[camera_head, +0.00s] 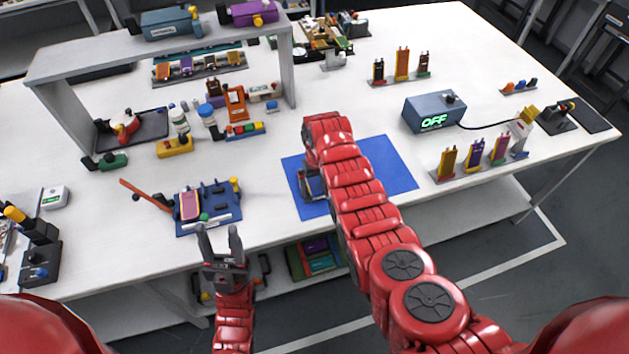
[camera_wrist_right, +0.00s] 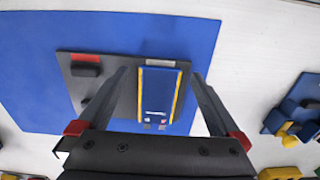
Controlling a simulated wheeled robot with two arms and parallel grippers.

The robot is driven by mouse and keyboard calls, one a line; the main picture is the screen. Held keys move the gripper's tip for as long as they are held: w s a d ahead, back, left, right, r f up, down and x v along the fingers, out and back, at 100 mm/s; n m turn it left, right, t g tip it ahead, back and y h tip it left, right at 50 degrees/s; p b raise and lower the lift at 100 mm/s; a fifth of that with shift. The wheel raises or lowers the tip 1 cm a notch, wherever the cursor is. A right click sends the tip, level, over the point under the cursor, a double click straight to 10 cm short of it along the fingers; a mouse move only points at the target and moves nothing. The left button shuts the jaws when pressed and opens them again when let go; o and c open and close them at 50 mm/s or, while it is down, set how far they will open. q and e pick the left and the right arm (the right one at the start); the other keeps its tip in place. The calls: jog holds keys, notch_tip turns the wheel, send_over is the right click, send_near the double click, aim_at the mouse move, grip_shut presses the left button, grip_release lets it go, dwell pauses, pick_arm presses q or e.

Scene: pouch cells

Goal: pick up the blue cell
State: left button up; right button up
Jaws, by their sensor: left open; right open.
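The blue cell (camera_wrist_right: 157,100), a flat blue pouch with yellow side stripes, lies on a dark grey plate (camera_wrist_right: 85,88) on a blue mat (camera_head: 394,165). The right wrist view shows the mat (camera_wrist_right: 40,75) too. My right gripper (camera_wrist_right: 159,73) is open, one finger on each side of the cell; I cannot tell how high it is above the plate. In the head view the right arm hides most of the plate and the cell. My left gripper (camera_head: 220,238) is open and empty by the table's front edge.
A blue fixture (camera_head: 215,218) holding a pink cell (camera_head: 190,205) stands left of the mat. A box reading OFF (camera_head: 433,112) and a rack of upright cells (camera_head: 475,157) stand to the right. A grey shelf (camera_head: 120,50) spans the back left.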

jog(key=shift+f, duration=0.2)
jog(key=shift+c, duration=0.3)
jog(key=c, duration=1.3)
jog(key=shift+o, duration=0.2)
